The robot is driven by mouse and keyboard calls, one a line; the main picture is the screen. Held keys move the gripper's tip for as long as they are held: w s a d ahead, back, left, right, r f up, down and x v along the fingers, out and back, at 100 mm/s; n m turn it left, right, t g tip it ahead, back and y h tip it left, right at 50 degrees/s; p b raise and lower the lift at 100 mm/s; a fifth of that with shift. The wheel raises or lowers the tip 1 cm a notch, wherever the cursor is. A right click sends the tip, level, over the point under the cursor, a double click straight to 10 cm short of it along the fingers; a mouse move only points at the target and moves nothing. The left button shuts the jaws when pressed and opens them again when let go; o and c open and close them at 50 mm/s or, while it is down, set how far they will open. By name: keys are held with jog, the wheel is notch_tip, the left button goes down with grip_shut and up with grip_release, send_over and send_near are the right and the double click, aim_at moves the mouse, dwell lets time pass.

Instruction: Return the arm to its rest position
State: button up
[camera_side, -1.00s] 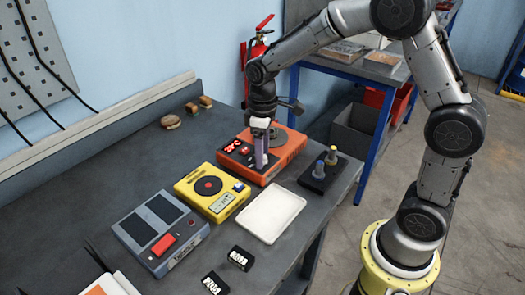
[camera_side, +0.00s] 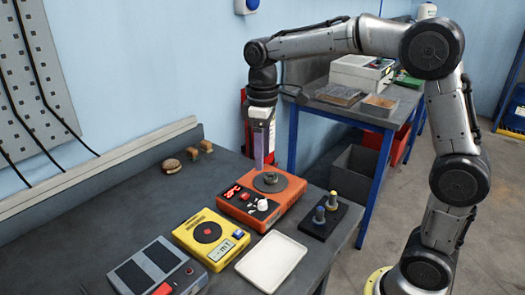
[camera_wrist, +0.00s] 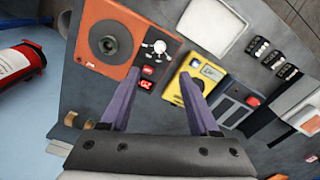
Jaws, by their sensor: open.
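My gripper (camera_side: 261,165) is raised in the air near the orange device (camera_side: 283,213), with its purple fingers pointing down. In the wrist view the two fingers of my gripper (camera_wrist: 158,75) stand apart with nothing between them. The orange device (camera_wrist: 84,52) has a round grey plate, a white knob (camera_side: 263,205) and a lit red display. My arm is bent, with its upper link reaching left over the bench.
A yellow device (camera_side: 190,236), a grey device (camera_side: 138,272) and a white tray (camera_side: 272,263) lie on the dark bench. A black stand (camera_side: 317,228) holds two small upright pieces. A red fire extinguisher (camera_wrist: 20,62) is by the wall.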

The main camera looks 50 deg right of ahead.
jog(key=shift+r, duration=0.15)
jog(key=s+r+t, duration=0.3)
jog(key=s+r, duration=0.4)
jog(key=s, duration=0.5)
jog(key=s+f+m+t, duration=0.2)
jog(key=s+f+m, duration=0.2)
jog(key=s+f, duration=0.4)
jog(key=shift+s+a+f+m+t, duration=0.2)
jog(key=shift+s+m+t, duration=0.1)
jog(key=shift+s, duration=0.75)
